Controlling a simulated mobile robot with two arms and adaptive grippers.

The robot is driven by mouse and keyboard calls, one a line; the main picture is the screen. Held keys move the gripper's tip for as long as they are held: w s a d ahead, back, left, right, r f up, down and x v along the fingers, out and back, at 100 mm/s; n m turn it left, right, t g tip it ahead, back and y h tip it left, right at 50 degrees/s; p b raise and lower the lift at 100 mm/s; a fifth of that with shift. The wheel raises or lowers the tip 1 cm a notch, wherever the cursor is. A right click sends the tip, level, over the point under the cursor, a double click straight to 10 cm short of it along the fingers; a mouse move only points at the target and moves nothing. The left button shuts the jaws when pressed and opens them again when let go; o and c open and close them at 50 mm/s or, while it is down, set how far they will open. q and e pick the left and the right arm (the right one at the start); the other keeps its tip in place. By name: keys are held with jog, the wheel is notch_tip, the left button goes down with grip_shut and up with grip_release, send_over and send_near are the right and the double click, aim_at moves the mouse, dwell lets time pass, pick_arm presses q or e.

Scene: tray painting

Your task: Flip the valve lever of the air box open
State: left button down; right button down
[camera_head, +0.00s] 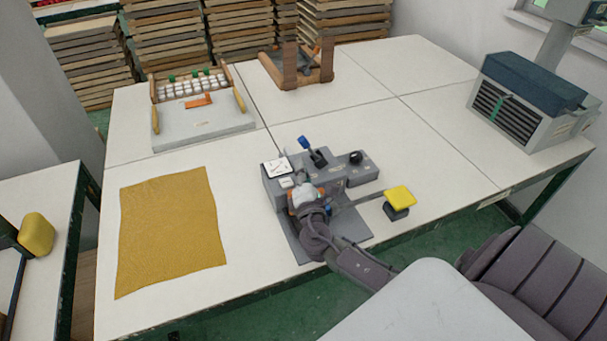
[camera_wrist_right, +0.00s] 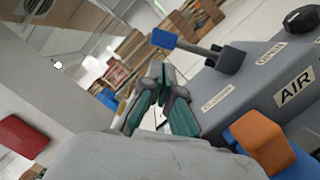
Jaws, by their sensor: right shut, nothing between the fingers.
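The grey air box (camera_head: 335,177) stands near the front edge of the table. Its valve lever (camera_head: 304,143) has a blue grip and tilts up and to the left from a dark pivot. In the right wrist view the lever (camera_wrist_right: 184,46) stands above the box (camera_wrist_right: 245,85), between labels reading OPEN and, less clearly, CLOSED. My right gripper (camera_head: 304,190) is at the box's front, nearer to me than the lever. In the wrist view its teal-padded fingers (camera_wrist_right: 158,80) are shut and empty, left of the box, apart from the blue grip. My left gripper is out of view.
A gauge (camera_head: 277,167) and a black knob (camera_head: 356,157) sit on the box. An orange part (camera_wrist_right: 262,138) is close to the fingers. A yellow-topped block (camera_head: 399,195) lies right, a mustard cloth (camera_head: 170,230) left. Table between cloth and rack (camera_head: 203,128) is clear.

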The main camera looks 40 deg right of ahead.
aim_at(304, 145)
jog(key=shift+p+x, duration=0.3)
jog(key=shift+x, duration=1.85)
jog(key=shift+r, duration=0.1)
jog(key=shift+d+r+m, duration=0.15)
jog(key=shift+m, duration=0.25)
jog(key=shift+s+d+r+m+g, duration=0.25)
jog(key=shift+d+r+m, duration=0.4)
jog(key=shift+m, duration=0.45)
jog(key=s+d+r+m+g+y+p, duration=0.1)
jog(key=d+m+g+p, duration=0.1)
jog(key=d+m, duration=0.5)
jog(key=shift+s+d+m+p, duration=0.2)
jog(key=shift+s+m+p, duration=0.15)
jog(key=shift+m, duration=0.05)
